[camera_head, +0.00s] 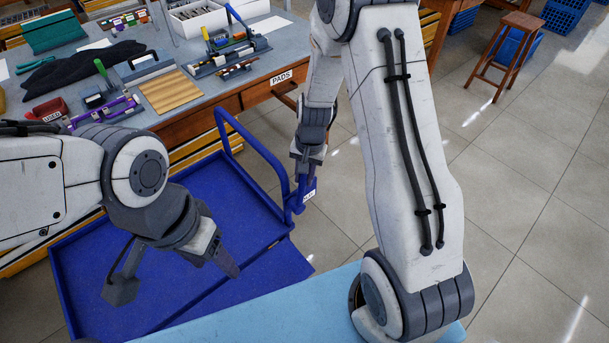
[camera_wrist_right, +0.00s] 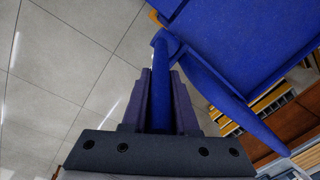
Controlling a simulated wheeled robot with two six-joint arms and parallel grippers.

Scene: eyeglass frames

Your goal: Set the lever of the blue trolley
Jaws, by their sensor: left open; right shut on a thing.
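The blue trolley (camera_head: 180,229) stands on the floor in front of the workbench, with its blue push handle (camera_head: 257,143) rising at its right end. A small blue lever (camera_wrist_right: 161,80) sits at the trolley's edge near the foot of the handle. My right gripper (camera_head: 303,187) is shut on this lever; the wrist view shows it between the two fingers (camera_wrist_right: 160,100). A white label (camera_head: 309,195) shows beside the right gripper. My left gripper (camera_head: 232,268) is open and empty above the trolley deck. My right fingers hide part of the lever.
The workbench (camera_head: 200,93) behind the trolley holds tool racks, a wooden slatted board (camera_head: 171,91) and a dark cloth (camera_head: 82,67). A wooden stool (camera_head: 506,52) and blue crates (camera_head: 566,17) stand at the back right. The tiled floor on the right is clear.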

